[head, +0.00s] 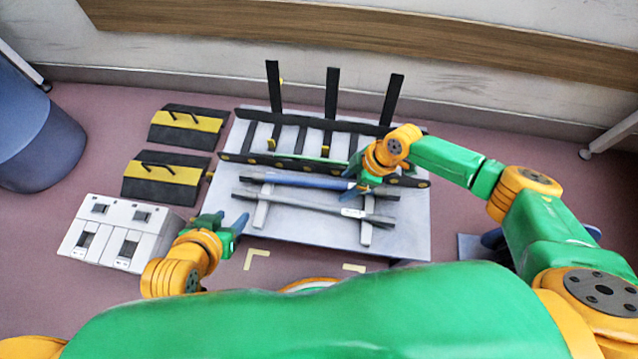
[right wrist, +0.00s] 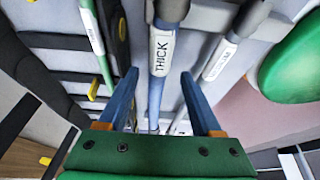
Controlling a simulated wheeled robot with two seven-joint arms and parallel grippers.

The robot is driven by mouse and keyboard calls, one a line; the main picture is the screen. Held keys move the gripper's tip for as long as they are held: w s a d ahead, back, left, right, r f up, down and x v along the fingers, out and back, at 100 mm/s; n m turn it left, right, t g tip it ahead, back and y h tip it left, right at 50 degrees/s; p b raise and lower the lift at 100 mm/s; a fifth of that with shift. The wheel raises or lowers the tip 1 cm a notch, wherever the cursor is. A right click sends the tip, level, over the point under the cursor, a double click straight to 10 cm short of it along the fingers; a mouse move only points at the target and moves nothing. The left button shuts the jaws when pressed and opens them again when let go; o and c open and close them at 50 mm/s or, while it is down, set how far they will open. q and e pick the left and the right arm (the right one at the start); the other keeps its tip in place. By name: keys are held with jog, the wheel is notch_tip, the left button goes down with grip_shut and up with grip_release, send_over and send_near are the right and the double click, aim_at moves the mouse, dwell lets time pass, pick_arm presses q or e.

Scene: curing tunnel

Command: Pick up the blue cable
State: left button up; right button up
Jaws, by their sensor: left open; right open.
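The blue cable (head: 300,181) lies straight across the grey board, on white supports in front of the black rails. My right gripper (head: 354,180) is open over the right part of this cable and hides some of it. In the right wrist view, a cable labelled THICK (right wrist: 161,52) runs between the spread blue fingers (right wrist: 159,75); contact cannot be told. My left gripper (head: 230,221) is open and empty, left of the board's front, away from the cable.
A grey cable with a white label (head: 312,206) lies in front of the blue one. A green cable (right wrist: 92,30) lies by the rails (head: 310,168). Black uprights (head: 331,95) stand behind. Yellow-black blocks (head: 162,178) and a white box (head: 120,232) stand left.

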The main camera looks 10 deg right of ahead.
jog(key=shift+f, duration=0.1)
grip_shut()
dwell(0.5)
